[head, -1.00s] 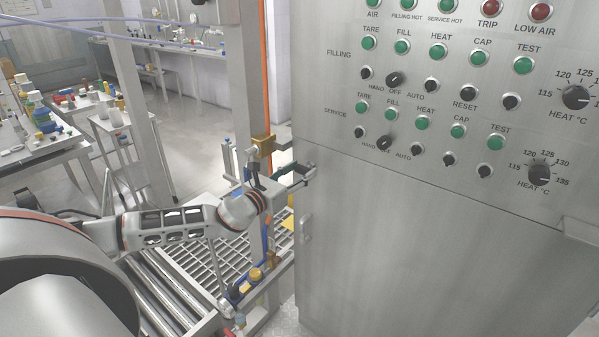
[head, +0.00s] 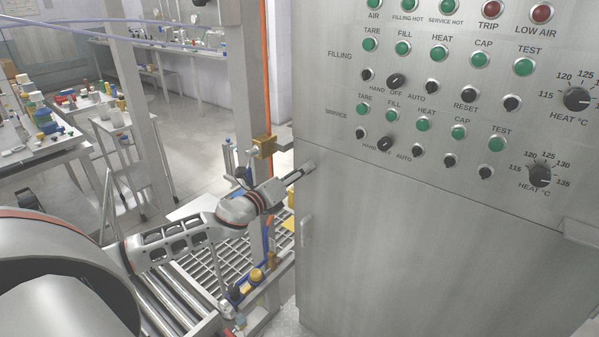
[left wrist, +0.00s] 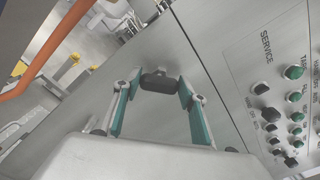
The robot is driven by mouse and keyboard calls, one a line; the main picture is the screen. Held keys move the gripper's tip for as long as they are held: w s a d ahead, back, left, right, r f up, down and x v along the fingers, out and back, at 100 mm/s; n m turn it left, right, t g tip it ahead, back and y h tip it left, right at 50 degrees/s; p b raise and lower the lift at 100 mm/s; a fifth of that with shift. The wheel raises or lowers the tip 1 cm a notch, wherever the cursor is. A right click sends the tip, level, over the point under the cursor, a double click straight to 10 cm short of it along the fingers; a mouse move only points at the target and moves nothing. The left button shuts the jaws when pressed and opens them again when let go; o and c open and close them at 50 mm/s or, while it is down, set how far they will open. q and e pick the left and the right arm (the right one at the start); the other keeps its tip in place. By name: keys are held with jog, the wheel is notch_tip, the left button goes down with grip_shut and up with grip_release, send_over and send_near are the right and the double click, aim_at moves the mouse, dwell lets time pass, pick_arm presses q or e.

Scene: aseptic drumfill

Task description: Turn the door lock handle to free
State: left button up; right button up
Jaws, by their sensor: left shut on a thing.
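The door lock handle (left wrist: 158,80) is a short dark bar on the grey cabinet door in the left wrist view. My left gripper (left wrist: 158,90) is shut on it, with one teal-padded finger at each end of the bar. In the head view my left gripper (head: 303,173) reaches the cabinet's left edge from the left, seen nearly edge-on, and hides the lock handle. I cannot tell from the head view how the handle is turned. My right gripper is not in view.
The steel cabinet (head: 420,250) carries green lamps, selector switches and dials on its upper panel. A separate pull handle (head: 305,230) sits below my gripper. A post with a brass-coloured block (head: 264,147) stands close beside my wrist, above a roller conveyor (head: 165,285).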

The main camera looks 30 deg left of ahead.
pick_arm(q)
jog(key=n+p, duration=0.2)
jog(key=n, duration=0.3)
jog(key=n+p, duration=0.2)
jog(key=n, duration=0.2)
jog(key=shift+a+f+n, duration=0.15)
jog(key=shift+n, duration=0.25)
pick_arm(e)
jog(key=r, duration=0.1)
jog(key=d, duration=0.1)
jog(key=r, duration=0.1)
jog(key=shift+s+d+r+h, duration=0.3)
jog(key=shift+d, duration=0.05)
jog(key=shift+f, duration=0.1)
pick_arm(q)
jog(key=o, duration=1.1)
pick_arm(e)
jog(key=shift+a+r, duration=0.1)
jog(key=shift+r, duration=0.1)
